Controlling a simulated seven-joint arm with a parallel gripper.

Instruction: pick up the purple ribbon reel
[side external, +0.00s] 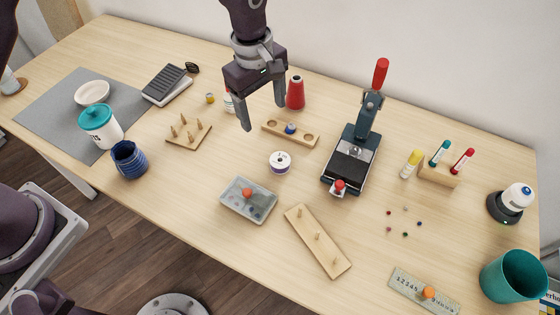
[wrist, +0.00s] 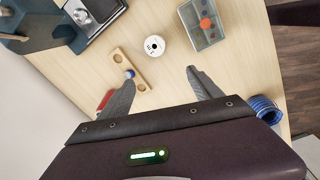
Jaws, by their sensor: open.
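The purple ribbon reel (side external: 280,163) stands on the wooden table, between the holed wooden rack and the lidded clear box in the side external view. Its pale top face with a dark centre hole shows, with a thin purple band at its rim. The reel also shows in the wrist view (wrist: 154,46), beyond the fingertips. My gripper (side external: 264,115) is open and empty, above the table to the upper left of the reel.
The holed wooden rack (side external: 305,139) holding a blue piece and a red thread cone (side external: 295,92) stand close behind. The clear box (side external: 262,202) with an orange knob is in front of the reel. A black press (side external: 351,160) stands to the right, a pegged board (side external: 334,256) front right.

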